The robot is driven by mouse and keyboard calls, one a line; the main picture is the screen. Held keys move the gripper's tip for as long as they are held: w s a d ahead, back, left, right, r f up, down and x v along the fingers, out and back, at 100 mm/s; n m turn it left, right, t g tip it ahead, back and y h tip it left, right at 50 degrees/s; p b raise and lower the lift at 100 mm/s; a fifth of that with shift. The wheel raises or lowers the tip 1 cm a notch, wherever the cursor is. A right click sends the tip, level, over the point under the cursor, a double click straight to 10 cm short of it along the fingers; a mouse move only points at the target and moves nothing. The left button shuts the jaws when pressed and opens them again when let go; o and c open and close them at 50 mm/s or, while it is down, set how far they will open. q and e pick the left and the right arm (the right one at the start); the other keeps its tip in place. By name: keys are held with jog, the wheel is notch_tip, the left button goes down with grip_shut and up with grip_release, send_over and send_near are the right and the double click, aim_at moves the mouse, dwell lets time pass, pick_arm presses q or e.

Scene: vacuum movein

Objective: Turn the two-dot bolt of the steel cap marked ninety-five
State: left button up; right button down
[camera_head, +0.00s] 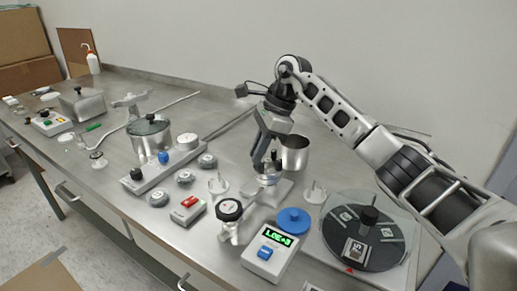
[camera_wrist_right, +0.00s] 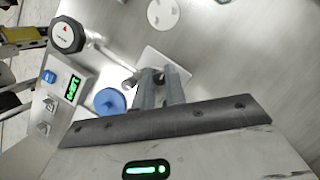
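My right gripper (camera_head: 267,168) points down over a small round steel piece (camera_head: 268,180) on a pale square plate (camera_head: 282,189). In the right wrist view its two grey fingers (camera_wrist_right: 158,82) are close together over the plate (camera_wrist_right: 165,58). The fingers hide what is between them, and I cannot tell whether they hold the steel piece. I cannot read a ninety-five mark or make out bolt dots on any cap.
A steel cup (camera_head: 294,155) stands behind the gripper. A display box (camera_head: 270,252), a blue disc (camera_head: 293,221) and a black-knobbed valve (camera_head: 229,211) are in front. A dark turntable (camera_head: 340,232) is to the right. A lidded pot (camera_head: 150,140) is to the left.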

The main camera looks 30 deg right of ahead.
jog(key=shift+m, duration=0.3)
jog(key=m+t, duration=0.1)
jog(key=m, duration=0.1)
jog(key=m+t+h, duration=0.1)
jog(key=m, duration=0.2)
jog(key=shift+s, duration=0.1)
jog(key=m+h, duration=0.1)
jog(key=m, duration=0.2)
jog(key=m+t+h, duration=0.1)
jog(key=m, duration=0.1)
jog(key=shift+a+m, duration=0.1)
jog(key=shift+m, duration=0.3)
jog(key=m+h, duration=0.1)
jog(key=m, duration=0.2)
jog(key=shift+a+m+b, duration=0.1)
jog(key=shift+m+b, duration=0.2)
jog(key=m+h, duration=0.1)
jog(key=m, duration=0.1)
jog(key=shift+m, duration=0.3)
pick_arm(q)
jog(key=shift+d+f+b, duration=0.1)
jog(key=shift+f+b, duration=0.2)
jog(key=shift+b, duration=0.2)
pick_arm(e)
jog(key=shift+m+h, duration=0.7)
jog(key=shift+m, duration=0.7)
pick_arm(q)
jog(key=shift+w, duration=0.1)
